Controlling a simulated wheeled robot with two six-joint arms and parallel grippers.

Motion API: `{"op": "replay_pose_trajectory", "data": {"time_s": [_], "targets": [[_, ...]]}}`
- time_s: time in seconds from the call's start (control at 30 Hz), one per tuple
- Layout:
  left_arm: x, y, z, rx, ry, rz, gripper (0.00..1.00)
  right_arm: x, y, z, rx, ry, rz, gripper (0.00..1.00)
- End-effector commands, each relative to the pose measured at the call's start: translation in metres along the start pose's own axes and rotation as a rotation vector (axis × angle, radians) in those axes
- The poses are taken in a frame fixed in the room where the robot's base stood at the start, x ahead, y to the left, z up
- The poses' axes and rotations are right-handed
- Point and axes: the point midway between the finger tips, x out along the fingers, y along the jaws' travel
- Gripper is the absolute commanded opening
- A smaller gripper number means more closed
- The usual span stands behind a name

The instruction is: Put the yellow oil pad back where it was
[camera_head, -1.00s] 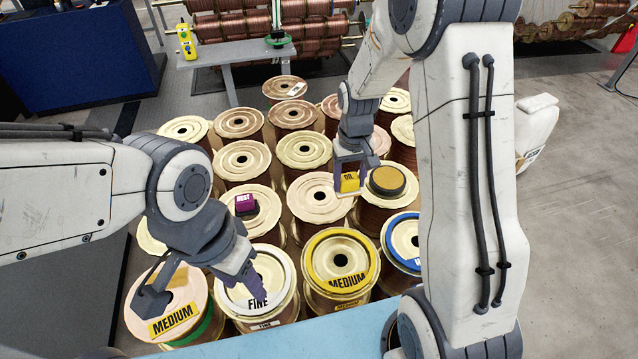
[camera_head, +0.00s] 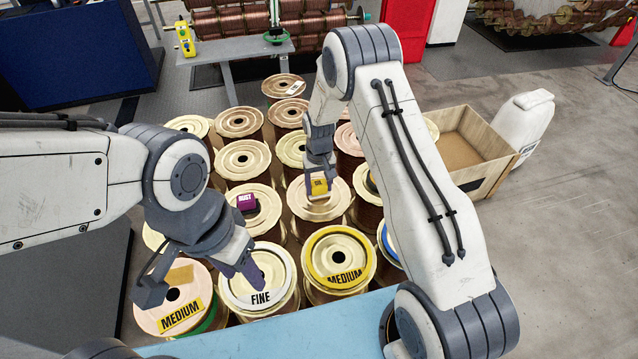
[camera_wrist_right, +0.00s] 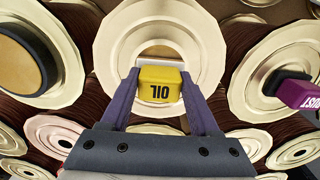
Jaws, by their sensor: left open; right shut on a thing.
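The yellow oil pad (camera_head: 319,187) is held in my right gripper (camera_head: 319,176), over a bare spool (camera_head: 320,207) in the middle of the group. In the right wrist view, the yellow pad (camera_wrist_right: 161,87) reads "OIL" and sits between the two fingers of my right gripper (camera_wrist_right: 161,92). I cannot tell if the pad touches the spool top. My left gripper (camera_head: 205,282) is open and empty, above the front-left spools marked MEDIUM and FINE.
A purple dust pad (camera_head: 246,202) lies on the spool to the left; it also shows in the right wrist view (camera_wrist_right: 295,90). A round tan-topped dark pad (camera_wrist_right: 20,60) sits on another spool. An open wooden box (camera_head: 470,150) and a white jug (camera_head: 523,115) stand at the right.

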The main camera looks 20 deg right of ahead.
Motion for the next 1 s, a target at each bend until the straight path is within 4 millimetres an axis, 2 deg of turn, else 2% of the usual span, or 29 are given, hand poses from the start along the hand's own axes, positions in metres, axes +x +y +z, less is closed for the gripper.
{"op": "replay_pose_trajectory", "data": {"time_s": [0.27,0.3,0.33,0.37,0.63,0.77,0.87,1.0], "targets": [[0.004,0.0,0.0,0.0,0.0,0.0,0.5,0.005,0.0,0.0,0.0,0.001,0.0,0.1],[0.003,0.0,0.0,0.0,0.0,0.0,0.5,0.003,0.0,0.0,0.0,0.001,0.0,0.77],[0.003,0.0,0.0,0.0,0.0,0.0,0.5,0.003,0.0,0.0,0.0,0.001,0.0,0.89],[0.003,0.0,0.0,0.0,0.0,0.0,0.5,0.003,0.0,0.0,0.0,0.0,0.0,0.92],[0.003,0.0,0.0,0.0,0.0,0.0,0.5,0.002,0.0,0.0,0.0,0.001,0.0,0.92],[0.001,0.0,0.0,0.0,0.0,0.0,0.5,-0.004,0.0,-0.001,0.0,0.003,0.0,0.92],[0.007,-0.001,0.0,0.0,0.0,0.0,0.5,-0.017,0.0,-0.002,0.0,0.006,0.0,0.92],[0.016,-0.001,0.001,0.001,0.0,0.0,0.5,-0.046,0.0,-0.002,0.0,0.007,-0.001,0.92]]}}
